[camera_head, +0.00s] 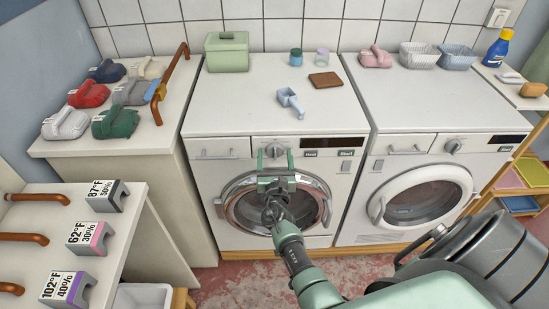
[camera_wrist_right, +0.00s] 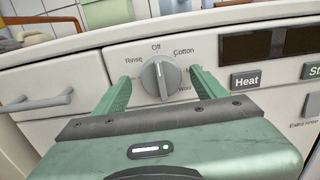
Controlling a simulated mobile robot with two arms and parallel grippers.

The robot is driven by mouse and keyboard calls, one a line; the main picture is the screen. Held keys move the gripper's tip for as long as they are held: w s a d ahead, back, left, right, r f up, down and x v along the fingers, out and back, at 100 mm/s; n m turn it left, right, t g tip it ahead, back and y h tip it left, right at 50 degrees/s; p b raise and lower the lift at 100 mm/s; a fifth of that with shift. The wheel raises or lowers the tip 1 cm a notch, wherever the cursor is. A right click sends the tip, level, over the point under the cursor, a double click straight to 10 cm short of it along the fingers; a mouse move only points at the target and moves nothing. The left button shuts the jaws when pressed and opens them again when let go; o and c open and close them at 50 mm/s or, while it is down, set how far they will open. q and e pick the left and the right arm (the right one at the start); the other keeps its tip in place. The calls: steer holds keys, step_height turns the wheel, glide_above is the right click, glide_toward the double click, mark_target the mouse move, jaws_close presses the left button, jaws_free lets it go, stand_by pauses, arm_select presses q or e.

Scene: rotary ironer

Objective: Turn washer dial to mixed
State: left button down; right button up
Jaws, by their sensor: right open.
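The left washer (camera_head: 225,165) has a round silver dial at the top of its front. In the right wrist view the dial (camera_wrist_right: 160,77) has the labels Rinse, Off and Cotton around its upper side. Its grip bar stands nearly upright, roughly toward Off. A partly covered label at the lower right looks like Wool; I cannot read a Mixed label. My right gripper (camera_head: 276,160) is open, with one green finger on each side of the dial. It also shows in the right wrist view (camera_wrist_right: 159,86); contact with the dial cannot be told. My left gripper is out of view.
A second washer (camera_head: 355,180) stands directly to the right. Heat (camera_wrist_right: 246,79) and other buttons lie right of the dial. A green box (camera_head: 227,52), a blue scoop (camera_head: 291,101) and a brown slab (camera_head: 325,80) rest on the left washer's top.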

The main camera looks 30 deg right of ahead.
steer(key=shift+d, duration=0.15)
steer(key=c, duration=1.4)
steer(key=shift+o, duration=0.2)
